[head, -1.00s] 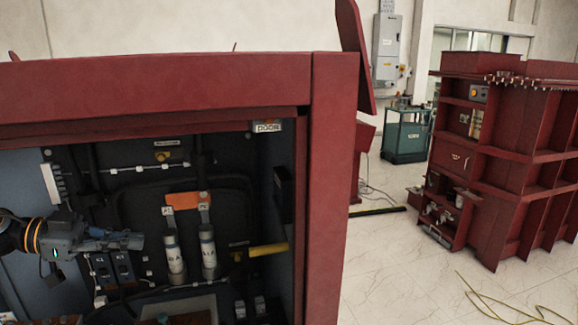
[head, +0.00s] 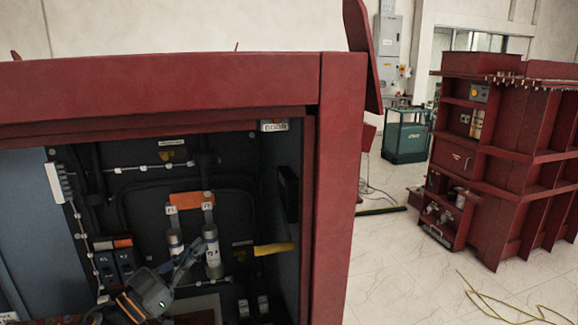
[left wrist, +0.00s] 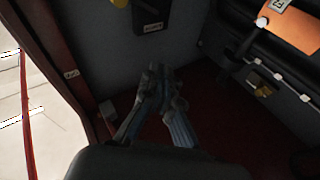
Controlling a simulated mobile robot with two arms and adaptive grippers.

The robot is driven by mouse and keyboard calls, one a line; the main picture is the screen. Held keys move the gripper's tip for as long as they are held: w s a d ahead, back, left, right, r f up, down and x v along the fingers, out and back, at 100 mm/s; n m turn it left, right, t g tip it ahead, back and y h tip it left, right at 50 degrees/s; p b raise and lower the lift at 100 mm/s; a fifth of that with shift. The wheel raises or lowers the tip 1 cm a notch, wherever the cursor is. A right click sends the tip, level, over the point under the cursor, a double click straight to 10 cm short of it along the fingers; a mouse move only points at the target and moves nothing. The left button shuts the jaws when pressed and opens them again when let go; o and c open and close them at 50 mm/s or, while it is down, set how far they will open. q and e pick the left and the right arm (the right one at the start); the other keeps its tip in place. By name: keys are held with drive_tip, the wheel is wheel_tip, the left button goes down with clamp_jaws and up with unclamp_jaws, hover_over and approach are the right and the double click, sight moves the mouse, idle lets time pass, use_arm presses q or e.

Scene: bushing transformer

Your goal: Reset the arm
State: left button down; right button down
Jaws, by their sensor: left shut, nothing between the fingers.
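My left gripper (head: 194,250) is inside the open red cabinet, in front of the lower part of two white cylindrical fuses. It points up and to the right, and its fingers are together with nothing between them. It covers part of the left fuse (head: 174,238); the right fuse (head: 213,262) stands just beside the fingertips. An orange block (head: 186,199) sits above the fuses. In the left wrist view the closed fingers (left wrist: 152,82) point toward the dark cabinet wall, apart from it. My right gripper is not in view.
The red cabinet frame (head: 340,190) bounds the opening at right. A yellow bar (head: 273,249) sticks out near the inner right wall. Small switches (head: 115,262) are at left. Outside, a large red transformer (head: 510,150) stands on a pale floor with a yellow cable (head: 490,300).

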use_arm(q)
drive_tip(key=s+a+f+n+g+y, duration=0.2)
drive_tip(key=s+f+n+y, duration=0.4)
drive_tip(key=f, duration=0.5)
drive_tip(key=s+a+f+n+g+y, duration=0.1)
drive_tip(key=s+f+n+g+y, duration=0.15)
drive_tip(key=s+f+y, duration=0.6)
drive_tip(key=s+d+f+g+h, duration=0.1)
drive_tip(key=s+f+g, duration=0.35)
drive_tip(key=s, duration=0.55)
drive_tip(key=s+d+f+g+h, duration=0.1)
drive_tip(key=s+f+g, duration=0.4)
drive_tip(key=s, duration=0.4)
wheel_tip(320, 180, down, 28)
drive_tip(key=s+b, duration=0.1)
drive_tip(key=s, duration=0.1)
drive_tip(key=s+a+f+m+g+b, duration=0.1)
drive_tip(key=s+a+f, duration=0.2)
drive_tip(key=s+f, duration=1.4)
drive_tip(key=shift+a+f+g+y+b, duration=0.15)
drive_tip(key=shift+f+g+y+b, duration=0.2)
drive_tip(key=shift+f, duration=0.3)
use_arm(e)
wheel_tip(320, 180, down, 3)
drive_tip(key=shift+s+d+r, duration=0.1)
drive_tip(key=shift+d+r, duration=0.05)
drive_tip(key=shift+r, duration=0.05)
